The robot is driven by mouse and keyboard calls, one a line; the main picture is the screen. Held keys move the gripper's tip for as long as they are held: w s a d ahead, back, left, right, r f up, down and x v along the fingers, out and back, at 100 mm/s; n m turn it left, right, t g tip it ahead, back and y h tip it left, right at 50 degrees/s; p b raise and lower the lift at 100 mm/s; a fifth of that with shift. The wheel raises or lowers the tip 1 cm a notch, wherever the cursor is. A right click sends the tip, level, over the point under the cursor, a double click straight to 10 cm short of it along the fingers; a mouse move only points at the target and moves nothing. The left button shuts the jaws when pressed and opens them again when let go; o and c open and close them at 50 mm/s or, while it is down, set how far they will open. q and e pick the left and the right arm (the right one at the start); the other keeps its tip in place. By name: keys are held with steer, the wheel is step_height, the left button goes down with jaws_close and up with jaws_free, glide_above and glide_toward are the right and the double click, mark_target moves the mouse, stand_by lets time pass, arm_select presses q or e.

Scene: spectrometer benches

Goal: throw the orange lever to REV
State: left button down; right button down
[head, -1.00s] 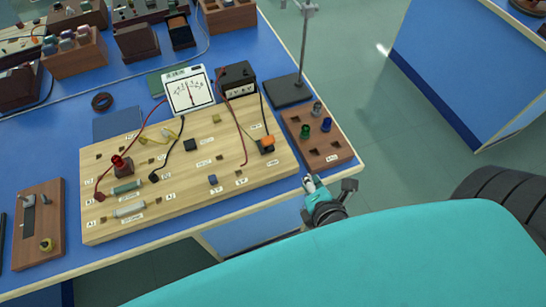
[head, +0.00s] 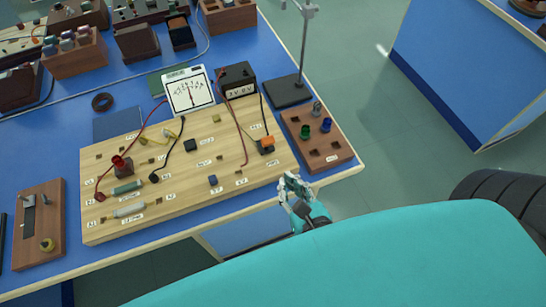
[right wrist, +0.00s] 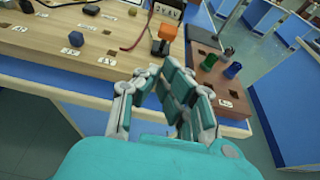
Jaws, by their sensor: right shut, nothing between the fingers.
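The orange lever (head: 267,141) sits on a dark base near the right end of the pale wooden board (head: 222,136). It also shows in the right wrist view (right wrist: 167,31), just beyond the fingers. My right gripper (head: 290,178) is shut and empty at the board's front right edge, nearer to me than the lever and apart from it. In the right wrist view its teal and white fingers (right wrist: 165,72) come together in front of the lever. The small labels by the lever are too blurred to read. My left gripper is not in view.
A brown tray (head: 334,158) with green, blue and grey pegs stands right of the lever. A black supply box (head: 237,78) with leads and a white dial meter (head: 189,91) stand behind. A stand on a black plate (head: 289,92) is at the back right.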

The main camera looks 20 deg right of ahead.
mark_target(267, 143)
steer(key=p+x, duration=0.1)
steer(key=x, duration=0.8)
steer(key=shift+w+f+p, duration=0.15)
steer(key=shift+w+p, duration=0.2)
steer(key=shift+d, duration=0.1)
